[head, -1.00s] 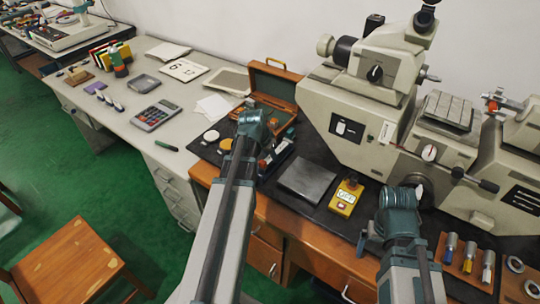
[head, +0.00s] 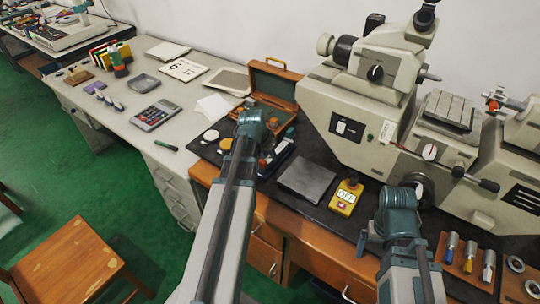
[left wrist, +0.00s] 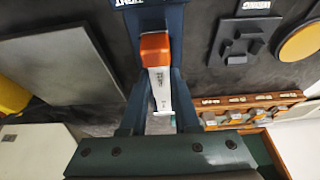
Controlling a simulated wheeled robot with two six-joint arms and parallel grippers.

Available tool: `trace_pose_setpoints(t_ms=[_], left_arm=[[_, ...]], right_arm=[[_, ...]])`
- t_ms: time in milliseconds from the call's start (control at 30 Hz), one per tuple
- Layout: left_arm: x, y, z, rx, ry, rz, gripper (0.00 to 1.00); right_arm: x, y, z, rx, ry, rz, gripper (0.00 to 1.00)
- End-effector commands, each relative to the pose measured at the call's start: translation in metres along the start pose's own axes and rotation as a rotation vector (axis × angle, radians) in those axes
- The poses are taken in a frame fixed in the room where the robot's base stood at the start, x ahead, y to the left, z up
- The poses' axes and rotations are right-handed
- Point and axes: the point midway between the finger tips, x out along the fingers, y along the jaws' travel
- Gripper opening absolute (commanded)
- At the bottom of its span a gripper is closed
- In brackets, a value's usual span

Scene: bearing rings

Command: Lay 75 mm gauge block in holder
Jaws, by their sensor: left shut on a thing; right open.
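My left gripper (left wrist: 158,100) is shut on a pale bar with an orange end, which looks like the gauge block (left wrist: 159,83). The bar runs lengthwise between dark blue sides in the left wrist view. A dark blue holder (left wrist: 153,17) shows around and beyond its orange end. I cannot tell whether the block touches the holder's floor. In the head view my left gripper (head: 252,127) is over the dark mat, and its fingertips are mostly hidden. My right gripper (head: 398,205) is open and empty at the mat's front right; its fingers are hard to see.
A grey plate (head: 307,178) and a yellow box (head: 345,197) lie right of the holder. An open wooden case (head: 273,82) stands behind, and pale and orange discs (head: 226,143) lie left. The large measuring machine (head: 365,125) fills the back right.

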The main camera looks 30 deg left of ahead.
Motion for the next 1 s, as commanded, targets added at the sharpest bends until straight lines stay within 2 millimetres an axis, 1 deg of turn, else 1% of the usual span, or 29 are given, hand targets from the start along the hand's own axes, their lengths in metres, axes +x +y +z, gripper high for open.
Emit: trace_pose_setpoints(t_ms=[500,533,700,1000], left_arm=[[0.0050,0.0000,0.0019,0.000,0.001,0.000,0.00],[0.0045,0.0000,0.0017,0.000,0.001,0.000,0.35],[0.0044,0.0000,0.0017,0.000,0.000,0.000,0.65],[0.0045,0.0000,0.0019,0.000,0.000,0.000,0.65]], right_arm=[[0.0054,-0.0005,-0.0003,0.000,0.000,0.000,1.00],[0.0048,-0.0005,-0.0003,0.000,0.000,0.000,1.00],[0.0047,-0.0004,-0.0003,0.000,0.000,0.000,1.00],[0.0048,-0.0005,-0.0003,0.000,0.000,0.000,1.00]])
